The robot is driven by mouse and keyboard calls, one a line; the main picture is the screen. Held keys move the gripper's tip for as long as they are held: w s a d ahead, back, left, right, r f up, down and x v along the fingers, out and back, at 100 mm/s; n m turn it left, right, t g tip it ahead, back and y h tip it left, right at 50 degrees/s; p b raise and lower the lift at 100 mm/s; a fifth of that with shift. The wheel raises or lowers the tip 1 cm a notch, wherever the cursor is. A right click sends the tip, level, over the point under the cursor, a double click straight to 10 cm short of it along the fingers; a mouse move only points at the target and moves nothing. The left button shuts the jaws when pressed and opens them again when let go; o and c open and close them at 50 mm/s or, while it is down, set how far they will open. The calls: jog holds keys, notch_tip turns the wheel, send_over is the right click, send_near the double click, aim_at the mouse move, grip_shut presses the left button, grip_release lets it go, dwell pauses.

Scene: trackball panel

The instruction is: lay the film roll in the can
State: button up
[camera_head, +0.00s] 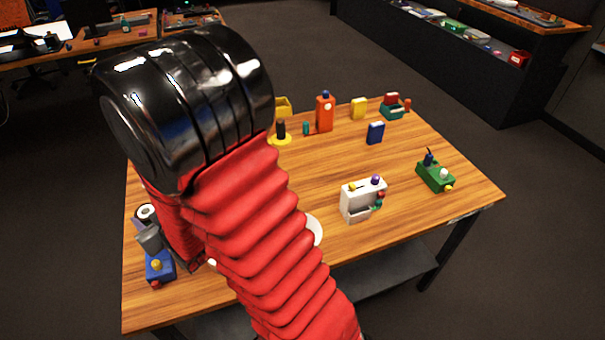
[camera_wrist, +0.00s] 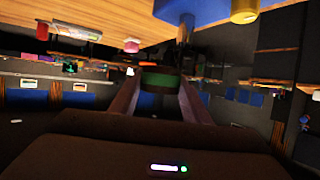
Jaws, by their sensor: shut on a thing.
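My gripper (camera_wrist: 158,95) shows in the wrist view with its two fingers closed on a small dark thing with a green band (camera_wrist: 160,83), which may be the film roll. The wrist view is tilted, with the table edge across its top. In the head view my red-sleeved arm hides most of my gripper. A dark round thing with a white ring (camera_head: 147,212) shows at the table's left edge; I cannot tell whether it is the held roll. Just below it is a grey cylinder (camera_head: 150,238). I cannot make out the can for certain.
A blue box with yellow and red knobs (camera_head: 160,267) stands at the left edge, close to my gripper. A white panel (camera_head: 362,199), a green box (camera_head: 435,175) and an orange box (camera_head: 325,113) stand farther right. A white disc (camera_head: 314,230) is partly hidden by my arm.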

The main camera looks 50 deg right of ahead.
jog(key=d+m+h, duration=0.2)
jog(key=d, duration=1)
jog(key=m+g+h, duration=0.2)
jog(key=m+h, duration=0.2)
jog(key=h, duration=0.1)
send_over(301, 183)
jog(key=shift+f, duration=0.35)
jog(key=shift+f, duration=2.9)
jog(key=shift+f, duration=0.1)
jog(key=shift+f, duration=2)
